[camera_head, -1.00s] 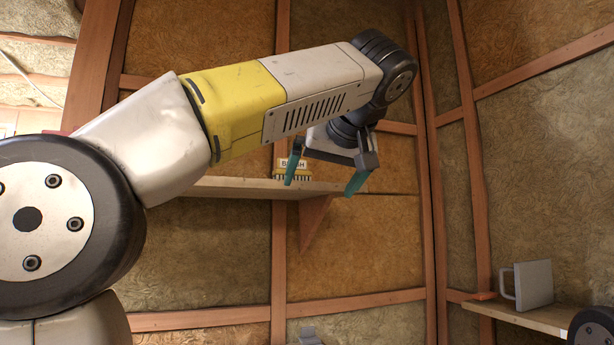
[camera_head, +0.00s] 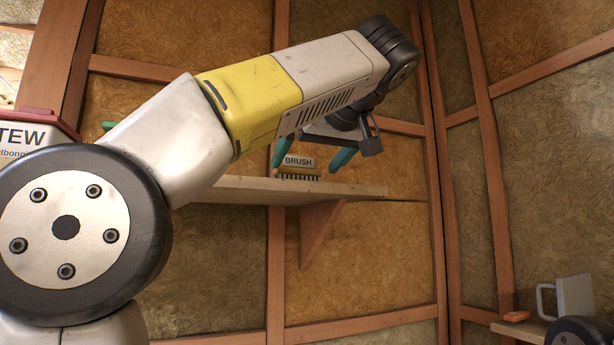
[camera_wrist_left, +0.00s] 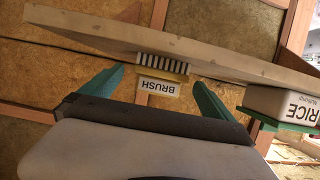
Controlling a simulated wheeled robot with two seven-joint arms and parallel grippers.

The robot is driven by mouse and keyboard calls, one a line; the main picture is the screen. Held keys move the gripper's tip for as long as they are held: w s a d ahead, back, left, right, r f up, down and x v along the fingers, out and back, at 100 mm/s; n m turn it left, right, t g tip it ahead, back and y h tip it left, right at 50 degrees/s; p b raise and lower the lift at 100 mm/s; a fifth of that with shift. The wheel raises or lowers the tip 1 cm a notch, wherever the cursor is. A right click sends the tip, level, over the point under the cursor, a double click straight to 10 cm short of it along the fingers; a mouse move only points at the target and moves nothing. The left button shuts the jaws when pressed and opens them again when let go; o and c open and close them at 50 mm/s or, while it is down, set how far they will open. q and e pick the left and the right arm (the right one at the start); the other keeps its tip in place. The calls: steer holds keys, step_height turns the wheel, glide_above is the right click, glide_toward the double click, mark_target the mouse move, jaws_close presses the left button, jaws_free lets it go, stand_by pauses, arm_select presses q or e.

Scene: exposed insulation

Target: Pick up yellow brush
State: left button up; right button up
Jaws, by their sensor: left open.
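The yellow brush (camera_head: 298,173) sits on a wooden wall shelf (camera_head: 260,192), with dark bristles below and a white label reading BRUSH above. My left gripper (camera_head: 306,166) is open, with its green fingers on either side of the brush in the head view. In the left wrist view the scene is upside down, and the brush (camera_wrist_left: 160,72) shows between the open fingers of the left gripper (camera_wrist_left: 159,78). The fingers do not visibly grip it; the remaining depth is hard to judge. My right gripper is not in view.
A white RICE container (camera_wrist_left: 280,104) with a green edge stands on the same shelf, to one side. A STEW container (camera_head: 28,140) with a red top shows at the far left. A pale mug-like object (camera_head: 574,296) is on a lower shelf at right.

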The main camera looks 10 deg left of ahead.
mark_target(301, 168)
arm_select(q)
steer(key=x, duration=0.6)
steer(key=shift+s+a+r, duration=0.1)
steer(key=shift+a+r, duration=0.05)
steer(key=shift+r, duration=0.05)
steer(key=c, duration=1.3)
steer(key=shift+o, duration=0.2)
